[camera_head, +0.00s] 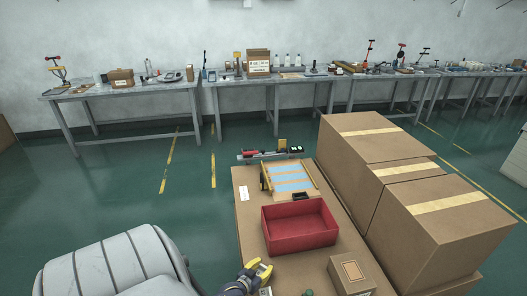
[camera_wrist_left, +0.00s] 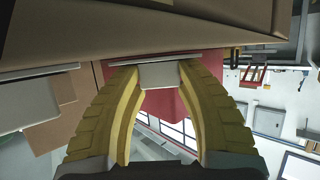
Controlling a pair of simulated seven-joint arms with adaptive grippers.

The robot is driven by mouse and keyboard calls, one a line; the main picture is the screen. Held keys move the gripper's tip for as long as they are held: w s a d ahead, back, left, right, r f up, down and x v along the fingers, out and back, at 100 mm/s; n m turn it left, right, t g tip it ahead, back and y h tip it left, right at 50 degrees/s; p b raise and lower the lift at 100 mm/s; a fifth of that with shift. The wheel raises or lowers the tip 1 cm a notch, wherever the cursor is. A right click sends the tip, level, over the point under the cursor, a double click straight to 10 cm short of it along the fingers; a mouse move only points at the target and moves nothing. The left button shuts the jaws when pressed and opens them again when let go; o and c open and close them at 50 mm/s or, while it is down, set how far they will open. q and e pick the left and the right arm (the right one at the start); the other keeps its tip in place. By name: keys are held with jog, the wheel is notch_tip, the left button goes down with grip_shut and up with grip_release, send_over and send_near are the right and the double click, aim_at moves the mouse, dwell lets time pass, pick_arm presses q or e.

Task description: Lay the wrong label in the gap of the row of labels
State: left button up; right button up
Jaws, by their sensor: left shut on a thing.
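The row of labels (camera_head: 292,178) shows as light-blue strips on a tan board with yellow edges, at the far part of the worktop in the head view. A gap in it is too small to make out. My left gripper (camera_head: 258,272) is low in the head view, near side of the red bin and well apart from the row. In the left wrist view its yellow fingers (camera_wrist_left: 160,80) are closed in on a pale grey flat piece (camera_wrist_left: 160,75), which I take to be the label. Its printed face is hidden. My right gripper is not in view.
The red bin (camera_head: 300,241) stands between my left gripper and the row. A small black object (camera_head: 300,196) lies behind the bin. A white sheet (camera_head: 244,193) lies at the left edge. A small carton (camera_head: 351,272) and large cartons (camera_head: 400,190) bound the right side.

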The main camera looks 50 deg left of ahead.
pick_arm(q)
jog(key=shift+f, duration=0.1)
jog(key=o, duration=0.8)
jog(key=shift+o, duration=0.2)
jog(key=v, duration=1.2)
